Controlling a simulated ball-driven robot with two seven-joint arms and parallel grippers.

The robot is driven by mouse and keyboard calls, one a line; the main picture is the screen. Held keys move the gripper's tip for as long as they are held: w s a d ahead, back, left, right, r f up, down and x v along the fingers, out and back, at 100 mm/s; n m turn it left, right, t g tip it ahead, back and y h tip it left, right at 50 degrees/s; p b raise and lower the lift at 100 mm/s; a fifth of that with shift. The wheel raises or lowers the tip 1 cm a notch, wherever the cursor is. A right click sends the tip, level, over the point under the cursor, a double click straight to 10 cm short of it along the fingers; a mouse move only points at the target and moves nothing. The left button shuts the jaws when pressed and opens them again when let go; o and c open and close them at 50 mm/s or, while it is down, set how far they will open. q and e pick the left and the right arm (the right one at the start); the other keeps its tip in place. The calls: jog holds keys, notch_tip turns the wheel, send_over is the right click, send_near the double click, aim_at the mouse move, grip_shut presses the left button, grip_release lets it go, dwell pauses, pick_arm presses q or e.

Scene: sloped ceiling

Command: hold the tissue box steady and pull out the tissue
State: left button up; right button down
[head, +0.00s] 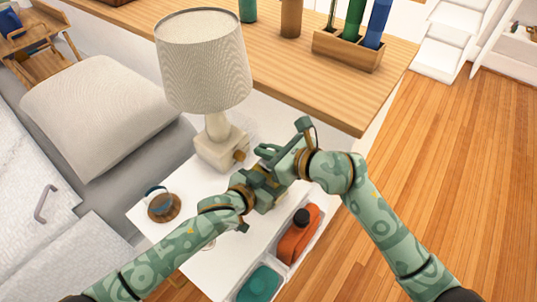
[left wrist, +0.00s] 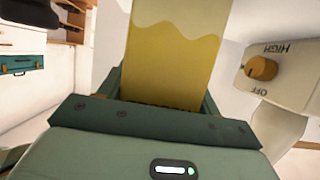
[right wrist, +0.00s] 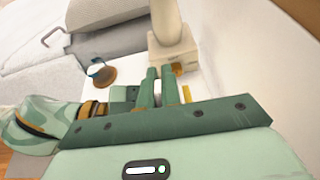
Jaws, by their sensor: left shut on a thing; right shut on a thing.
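The tissue box is a yellow block with a wavy paler band, seen large in the left wrist view (left wrist: 175,62). My left gripper (head: 262,186) is shut on it, one finger on each side, above the white table. In the head view the grippers hide most of the box. My right gripper (head: 270,153) is close behind the left one, at the box. A sliver of yellow shows beside the right fingers.
A lamp (head: 205,65) with a knob on its base stands just behind the grippers. An orange bottle (head: 298,238) and a teal item (head: 260,284) lie in a tray at the front right.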

notch_tip(320, 180, up, 9)
jog(key=shift+r, duration=0.15)
pick_arm(q)
jog(key=o, duration=1.1)
jog(key=shift+o, duration=0.2)
